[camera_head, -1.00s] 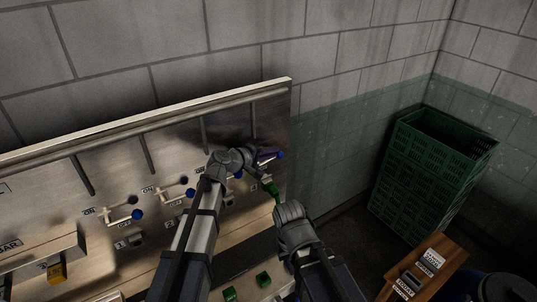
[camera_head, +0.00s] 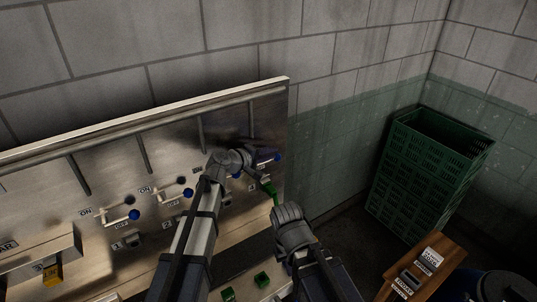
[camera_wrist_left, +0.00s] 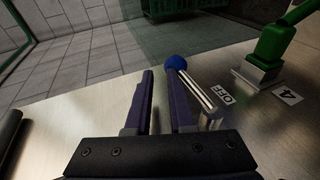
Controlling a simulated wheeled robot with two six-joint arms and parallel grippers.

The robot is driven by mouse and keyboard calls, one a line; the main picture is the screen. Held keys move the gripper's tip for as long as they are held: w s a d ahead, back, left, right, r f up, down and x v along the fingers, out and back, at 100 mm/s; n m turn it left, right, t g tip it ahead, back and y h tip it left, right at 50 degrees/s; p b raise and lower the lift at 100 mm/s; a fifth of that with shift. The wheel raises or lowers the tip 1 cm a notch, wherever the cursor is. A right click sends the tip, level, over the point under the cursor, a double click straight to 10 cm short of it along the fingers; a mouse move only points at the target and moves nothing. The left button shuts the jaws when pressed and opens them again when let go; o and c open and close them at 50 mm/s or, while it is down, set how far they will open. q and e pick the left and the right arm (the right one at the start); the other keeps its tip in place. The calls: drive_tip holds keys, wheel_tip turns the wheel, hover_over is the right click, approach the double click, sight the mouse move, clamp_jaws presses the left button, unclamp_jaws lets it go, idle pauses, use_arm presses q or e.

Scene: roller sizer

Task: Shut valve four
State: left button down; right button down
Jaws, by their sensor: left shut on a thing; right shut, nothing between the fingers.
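Valve four's lever (camera_wrist_left: 204,92) is a silver bar with a blue ball (camera_wrist_left: 178,62) at its end. The ball also shows in the head view (camera_head: 277,157), at the right end of the steel panel (camera_head: 105,165). The OFF label (camera_wrist_left: 228,97) and the number 4 tag (camera_wrist_left: 287,96) are to the right of the lever in the wrist view. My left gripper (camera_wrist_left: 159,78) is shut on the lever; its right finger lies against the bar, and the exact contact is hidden. My right gripper (camera_head: 272,190) is shut and empty, low and to the right of the left one.
Other blue-balled levers (camera_head: 134,214) (camera_head: 188,192) line the panel to the left. A green handle (camera_wrist_left: 272,45) stands close to the number 4 tag. A green crate stack (camera_head: 425,175) and a small wooden table (camera_head: 440,262) stand at right.

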use_arm(q)
drive_tip(key=p+v, duration=0.2)
drive_tip(key=v, duration=0.5)
drive_tip(key=shift+s+a+p, duration=0.2)
drive_tip(key=shift+s+p, duration=0.05)
drive_tip(key=shift+p, duration=0.1)
drive_tip(key=shift+a+r, duration=0.1)
